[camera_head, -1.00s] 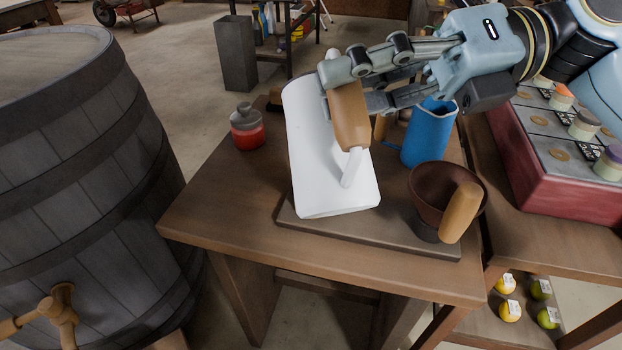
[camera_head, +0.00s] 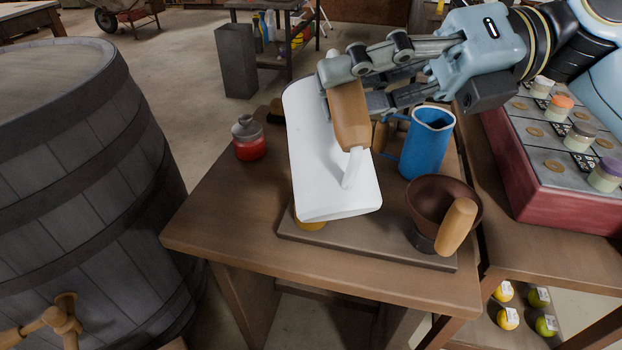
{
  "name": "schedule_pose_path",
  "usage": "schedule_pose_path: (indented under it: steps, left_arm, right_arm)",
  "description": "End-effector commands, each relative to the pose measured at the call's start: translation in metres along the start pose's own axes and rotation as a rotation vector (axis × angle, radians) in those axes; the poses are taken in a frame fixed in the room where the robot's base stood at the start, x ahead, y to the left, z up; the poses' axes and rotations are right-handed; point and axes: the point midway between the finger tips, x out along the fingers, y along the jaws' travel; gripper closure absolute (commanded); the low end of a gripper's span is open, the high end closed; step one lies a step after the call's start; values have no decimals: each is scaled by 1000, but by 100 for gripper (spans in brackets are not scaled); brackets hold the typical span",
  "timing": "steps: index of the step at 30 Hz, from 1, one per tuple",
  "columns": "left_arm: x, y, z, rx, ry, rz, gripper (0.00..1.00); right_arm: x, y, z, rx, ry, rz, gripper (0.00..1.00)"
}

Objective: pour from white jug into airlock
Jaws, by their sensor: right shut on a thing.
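The white jug (camera_head: 318,150) is tilted in the middle of the view, above a low dark board. My right gripper (camera_head: 338,80) is shut on its wooden handle (camera_head: 349,118). A small round vessel with a grey top and a red lower part (camera_head: 249,140) stands on the table left of the jug, apart from it; it may be the airlock, but I cannot tell for sure. A yellow-brown thing (camera_head: 309,221) shows partly under the jug's lower left edge; the rest is hidden. My left gripper is out of view.
A blue jug (camera_head: 427,142) and a dark brown bowl with a wooden handle (camera_head: 440,203) stand right of the white jug. The board (camera_head: 370,245) lies on the wooden table (camera_head: 220,215). A large barrel (camera_head: 75,170) stands left; a red case (camera_head: 560,190) stands right.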

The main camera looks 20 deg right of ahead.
Motion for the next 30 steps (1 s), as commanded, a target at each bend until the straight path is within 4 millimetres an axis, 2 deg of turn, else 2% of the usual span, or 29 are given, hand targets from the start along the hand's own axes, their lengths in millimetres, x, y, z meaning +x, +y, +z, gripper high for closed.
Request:
schedule_pose_path:
  steps: [1,16,26,30]
  left_arm:
    - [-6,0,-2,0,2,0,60]
    - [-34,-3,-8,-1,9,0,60]
    - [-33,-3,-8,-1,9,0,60]
    - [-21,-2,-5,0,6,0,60]
  right_arm:
    - [-1,7,5,-3,-1,2,100]
    - [-8,40,28,-3,-1,2,100]
    - [-8,40,28,-4,-1,1,100]
    - [-8,36,26,-67,-9,-5,100]
